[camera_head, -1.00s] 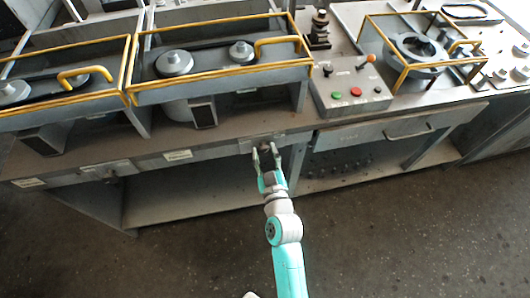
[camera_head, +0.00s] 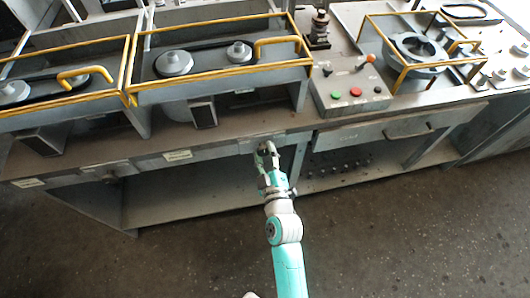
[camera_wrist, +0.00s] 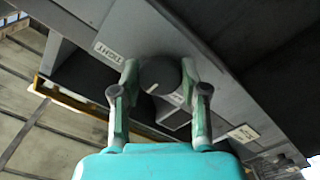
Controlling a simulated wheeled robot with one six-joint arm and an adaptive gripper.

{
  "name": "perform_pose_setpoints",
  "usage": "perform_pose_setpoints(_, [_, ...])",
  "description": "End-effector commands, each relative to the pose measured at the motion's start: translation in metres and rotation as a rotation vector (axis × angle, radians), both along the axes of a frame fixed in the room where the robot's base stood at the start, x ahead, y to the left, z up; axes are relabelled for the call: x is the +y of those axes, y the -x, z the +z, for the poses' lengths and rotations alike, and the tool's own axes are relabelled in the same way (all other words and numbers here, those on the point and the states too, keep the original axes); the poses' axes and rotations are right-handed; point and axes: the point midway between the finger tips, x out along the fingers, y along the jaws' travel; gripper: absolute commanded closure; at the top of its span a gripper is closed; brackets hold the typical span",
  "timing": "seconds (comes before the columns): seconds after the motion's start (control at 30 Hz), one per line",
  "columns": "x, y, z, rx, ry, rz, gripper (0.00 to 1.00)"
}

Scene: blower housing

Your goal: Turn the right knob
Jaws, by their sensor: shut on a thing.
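The right knob (camera_wrist: 160,76) is a dark round knob with a pale pointer line, on the front face of the bench. In the wrist view it sits between the two fingers of my gripper (camera_wrist: 160,85), one finger on each side. My gripper is shut on it. In the head view my gripper (camera_head: 267,152) is at the bench's front edge, and its fingers mostly hide the knob. A label reading "RIGHT" (camera_wrist: 108,52) is beside the knob. The left knob (camera_head: 110,177) is further left on the same front edge.
The bench front (camera_head: 215,150) runs across the view, with an open shelf below. A control box (camera_head: 350,92) with green and red buttons stands on top to the right. Yellow-railed belt units (camera_head: 215,72) stand at left. The floor (camera_head: 400,240) in front is clear.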

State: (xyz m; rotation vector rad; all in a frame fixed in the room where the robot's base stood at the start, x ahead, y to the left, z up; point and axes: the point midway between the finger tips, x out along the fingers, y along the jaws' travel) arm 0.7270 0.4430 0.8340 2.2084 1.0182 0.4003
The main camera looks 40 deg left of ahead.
Motion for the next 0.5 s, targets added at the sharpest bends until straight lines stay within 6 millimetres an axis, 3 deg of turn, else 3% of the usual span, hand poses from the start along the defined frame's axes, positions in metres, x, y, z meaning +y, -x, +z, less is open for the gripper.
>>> perform_pose_setpoints(0.33, [0.0000,0.0003,-0.0006,-0.001,0.002,0.000,0.91])
perform_pose_setpoints(0.37, [0.0000,0.0003,-0.0006,-0.001,0.002,0.000,0.54])
perform_pose_setpoints(0.43, [0.0000,0.0003,-0.0006,-0.001,0.002,0.000,0.36])
perform_pose_setpoints(0.5, [0.0000,0.0003,-0.0006,-0.001,0.002,0.000,0.31])
